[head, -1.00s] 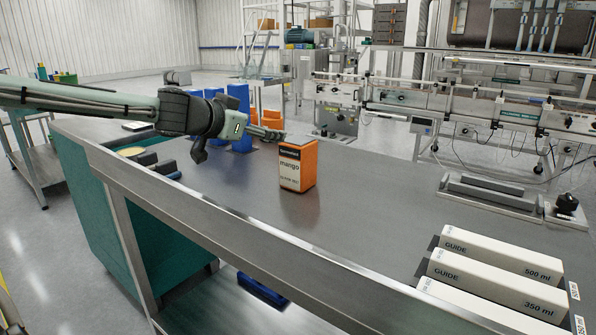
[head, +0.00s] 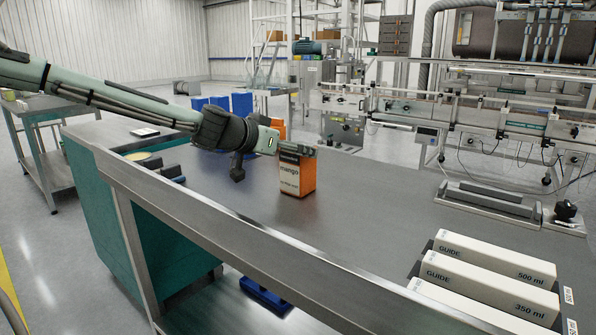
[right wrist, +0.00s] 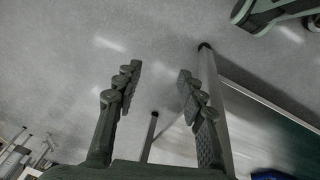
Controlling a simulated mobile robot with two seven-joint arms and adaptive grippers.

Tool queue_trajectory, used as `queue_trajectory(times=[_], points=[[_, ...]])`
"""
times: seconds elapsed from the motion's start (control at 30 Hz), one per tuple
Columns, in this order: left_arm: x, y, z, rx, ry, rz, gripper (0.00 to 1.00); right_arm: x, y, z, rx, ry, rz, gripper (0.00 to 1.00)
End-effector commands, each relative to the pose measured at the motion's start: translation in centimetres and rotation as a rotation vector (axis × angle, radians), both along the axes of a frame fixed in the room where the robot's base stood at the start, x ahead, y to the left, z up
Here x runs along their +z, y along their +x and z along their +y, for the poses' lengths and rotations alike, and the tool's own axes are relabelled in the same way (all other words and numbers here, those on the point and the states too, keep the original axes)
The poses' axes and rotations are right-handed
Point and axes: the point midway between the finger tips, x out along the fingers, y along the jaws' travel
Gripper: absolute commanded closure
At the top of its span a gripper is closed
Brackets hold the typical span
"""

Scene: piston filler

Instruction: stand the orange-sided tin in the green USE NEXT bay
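The orange-sided tin (head: 308,178), with a white "mango" label on its front, stands upright on the grey bench. My left gripper (head: 301,150) reaches in from the left at the height of the tin's top and overlaps it in the head view. The fingers' gap is not clear, and I cannot tell whether they touch the tin. My right gripper (right wrist: 158,74) is open and empty above the floor in the right wrist view. I see no green USE NEXT bay in either view.
White guide blocks (head: 490,257) marked 500 ml and 350 ml lie at the bench's right. A metal fixture (head: 487,203) sits behind them. Blue containers (head: 241,103) stand farther back at left. The bench (head: 385,205) is clear between tin and guides.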

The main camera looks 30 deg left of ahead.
Motion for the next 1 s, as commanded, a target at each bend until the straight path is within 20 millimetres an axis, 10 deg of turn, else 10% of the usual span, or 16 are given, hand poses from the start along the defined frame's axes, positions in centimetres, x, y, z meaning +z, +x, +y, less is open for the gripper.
queue_trajectory(times=[0.47, 1.0], points=[[-0.8, 2.2, -0.2, 0.0, -0.001, 0.0, 0.17, 0.8, 0.1, -0.1, -0.002, -0.004, -0.004, 0.6], [-0.9, 2.1, -0.1, 0.0, -0.001, 0.0, 0.82, 0.8, 0.4, -0.2, -0.001, -0.006, -0.007, 0.6]])
